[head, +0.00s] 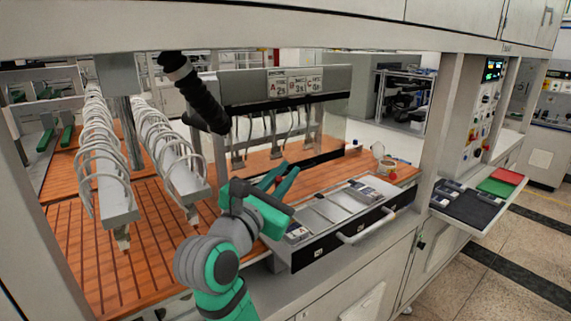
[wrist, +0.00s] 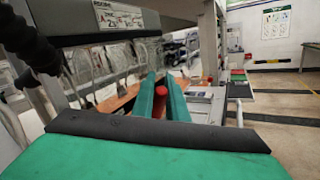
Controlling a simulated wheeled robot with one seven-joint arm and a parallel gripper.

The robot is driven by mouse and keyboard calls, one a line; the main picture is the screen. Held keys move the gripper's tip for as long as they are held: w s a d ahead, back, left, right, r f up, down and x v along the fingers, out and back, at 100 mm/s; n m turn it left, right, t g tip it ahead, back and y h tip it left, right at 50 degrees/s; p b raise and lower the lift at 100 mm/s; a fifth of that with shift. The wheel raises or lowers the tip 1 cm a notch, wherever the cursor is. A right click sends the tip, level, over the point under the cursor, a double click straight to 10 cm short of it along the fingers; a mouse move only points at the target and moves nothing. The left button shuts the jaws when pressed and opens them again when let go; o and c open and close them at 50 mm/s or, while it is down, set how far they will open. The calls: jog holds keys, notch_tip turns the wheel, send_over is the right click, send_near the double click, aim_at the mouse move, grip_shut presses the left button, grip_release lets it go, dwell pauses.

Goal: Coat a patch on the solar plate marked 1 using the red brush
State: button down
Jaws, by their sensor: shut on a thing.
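My gripper (head: 286,170) is in the middle of the head view, above the orange slatted deck and left of the drawer. In the wrist view its two green fingers (wrist: 160,76) are shut on a red thing (wrist: 160,91), which looks like the red brush seen end-on. The brush's bristles are hidden, and I cannot make it out in the head view. Flat grey plates (head: 328,210) lie in the open drawer, to the right of my gripper. I cannot read a number 1 on any of them, so I cannot tell which plate is marked 1.
The drawer's handle (head: 365,228) sticks out at the front. A small cup (head: 378,150) stands at the deck's far right. A side shelf holds dark, green and red pads (head: 507,176). White looped hoses (head: 100,160) hang at left, and a sign (head: 295,85) hangs behind.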

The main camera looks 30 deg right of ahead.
notch_tip(320, 180, up, 2)
jog(key=shift+s+r, duration=0.1)
jog(key=shift+r, duration=0.15)
jog(key=shift+f, duration=0.1)
dwell(0.7)
jog(key=shift+a+f+y, duration=0.3)
jog(key=shift+f+y, duration=0.15)
jog(key=shift+y, duration=0.15)
